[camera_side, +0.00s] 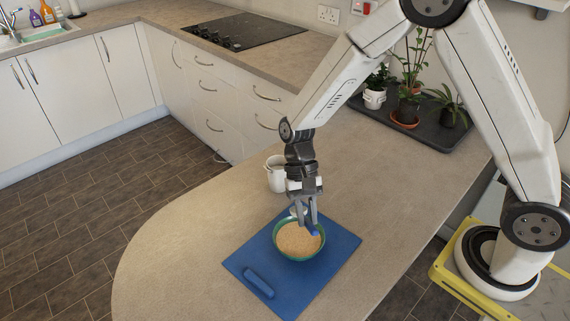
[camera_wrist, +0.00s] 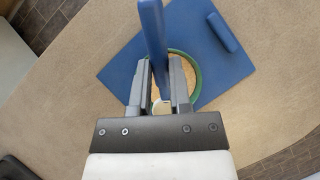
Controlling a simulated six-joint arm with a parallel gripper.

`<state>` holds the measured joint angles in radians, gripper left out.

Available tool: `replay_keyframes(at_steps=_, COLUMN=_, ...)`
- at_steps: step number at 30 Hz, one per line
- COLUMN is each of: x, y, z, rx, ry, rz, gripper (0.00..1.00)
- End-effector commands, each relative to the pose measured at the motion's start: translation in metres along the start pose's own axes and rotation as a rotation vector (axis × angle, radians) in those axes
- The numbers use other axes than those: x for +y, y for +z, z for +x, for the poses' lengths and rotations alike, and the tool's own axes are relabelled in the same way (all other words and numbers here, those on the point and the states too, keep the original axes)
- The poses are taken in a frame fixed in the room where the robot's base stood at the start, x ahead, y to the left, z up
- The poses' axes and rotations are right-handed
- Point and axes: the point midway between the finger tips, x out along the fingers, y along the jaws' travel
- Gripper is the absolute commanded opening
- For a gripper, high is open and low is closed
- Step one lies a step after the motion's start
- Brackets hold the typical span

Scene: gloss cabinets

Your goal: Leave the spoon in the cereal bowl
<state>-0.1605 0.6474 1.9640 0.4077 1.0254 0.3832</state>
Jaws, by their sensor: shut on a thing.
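My gripper (camera_side: 304,217) is shut on the spoon and is just above the cereal bowl. In the wrist view the spoon's blue handle (camera_wrist: 152,35) runs up between the fingers, and a pale end, likely the spoon's head, shows below them. In the side view a blue bit of the handle (camera_side: 314,230) shows at the fingertips. The green cereal bowl (camera_side: 277,249), full of tan cereal, stands on the blue mat (camera_side: 327,273). Its green rim also shows in the wrist view (camera_wrist: 198,75). I cannot tell whether the spoon touches the cereal.
A blue bar-shaped piece (camera_side: 258,283) lies on the mat in front of the bowl. A white mug (camera_side: 275,174) stands just behind my gripper. Potted plants (camera_side: 407,105) stand on a dark tray at the back. The counter left of the mat is clear.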

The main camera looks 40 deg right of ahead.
Motion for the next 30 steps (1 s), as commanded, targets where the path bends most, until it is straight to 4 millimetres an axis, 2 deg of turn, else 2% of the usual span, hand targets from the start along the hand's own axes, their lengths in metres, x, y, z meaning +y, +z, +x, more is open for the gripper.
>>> replay_keyframes(at_steps=30, x=0.000, y=-0.028, z=0.044, rx=-0.001, ry=0.000, rz=0.000, gripper=0.00)
